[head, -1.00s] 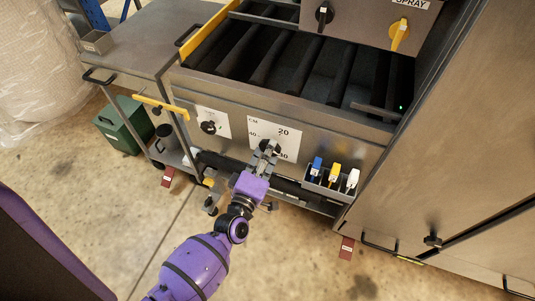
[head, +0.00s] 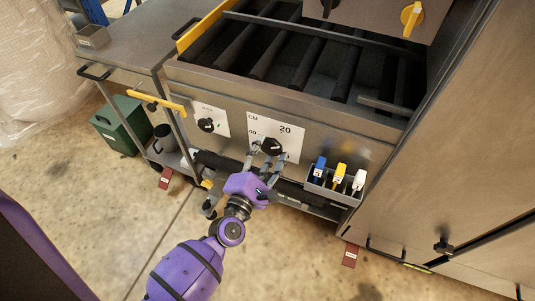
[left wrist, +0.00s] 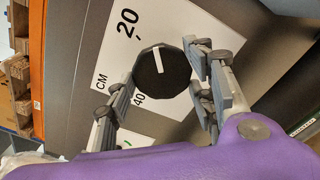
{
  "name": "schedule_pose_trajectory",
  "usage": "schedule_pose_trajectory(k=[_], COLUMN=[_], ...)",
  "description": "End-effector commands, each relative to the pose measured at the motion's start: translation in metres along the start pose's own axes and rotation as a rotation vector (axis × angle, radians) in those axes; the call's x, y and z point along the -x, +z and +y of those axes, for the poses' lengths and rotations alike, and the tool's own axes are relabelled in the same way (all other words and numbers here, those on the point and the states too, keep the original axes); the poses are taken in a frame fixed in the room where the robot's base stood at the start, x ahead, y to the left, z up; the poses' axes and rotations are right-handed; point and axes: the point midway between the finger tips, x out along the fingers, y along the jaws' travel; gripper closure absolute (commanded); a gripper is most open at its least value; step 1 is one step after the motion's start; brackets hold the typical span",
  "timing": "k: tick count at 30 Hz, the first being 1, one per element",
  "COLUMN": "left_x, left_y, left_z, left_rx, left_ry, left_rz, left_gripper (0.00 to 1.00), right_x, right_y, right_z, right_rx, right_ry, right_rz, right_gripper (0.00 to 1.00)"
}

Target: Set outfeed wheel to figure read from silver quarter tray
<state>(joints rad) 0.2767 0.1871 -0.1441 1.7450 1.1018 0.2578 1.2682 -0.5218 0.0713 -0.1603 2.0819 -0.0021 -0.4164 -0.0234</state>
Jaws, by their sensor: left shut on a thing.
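A black wheel (head: 272,146) sits on a white plate (head: 292,151) marked CM, with 20 and 40 legible, on the machine's front. In the left wrist view the wheel (left wrist: 162,72) carries a white pointer line, aimed toward the top of the picture near the 20 side. My left gripper (head: 264,152) reaches up from below with its fingers on either side of the wheel, shut on it; both fingers also show in the left wrist view (left wrist: 160,88). No silver quarter tray is in view. My right gripper is not in view.
A holder (head: 332,187) with blue, yellow and white handled tools hangs to the right. Yellow bars (head: 157,100) and a green bin (head: 122,125) are at the left.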

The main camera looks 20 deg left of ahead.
Motion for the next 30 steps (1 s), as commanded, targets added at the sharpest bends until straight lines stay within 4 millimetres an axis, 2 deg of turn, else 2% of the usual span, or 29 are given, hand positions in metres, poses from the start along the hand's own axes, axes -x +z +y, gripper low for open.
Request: schedule_pose_trajectory(k=[6,15,30], left_x=[-0.001,-0.002,-0.002], left_y=[0.000,0.000,-0.001], left_z=[0.002,0.004,0.006], left_rx=[0.189,0.370,0.454], left_ry=[0.008,0.010,0.014], left_rz=[-0.004,-0.004,-0.004], left_gripper=[0.77,0.77,0.77], right_x=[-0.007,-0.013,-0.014], right_y=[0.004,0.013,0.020], right_z=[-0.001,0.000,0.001], right_rx=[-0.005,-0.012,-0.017], right_ry=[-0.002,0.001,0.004], right_rz=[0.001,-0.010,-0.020], right_gripper=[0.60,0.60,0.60])
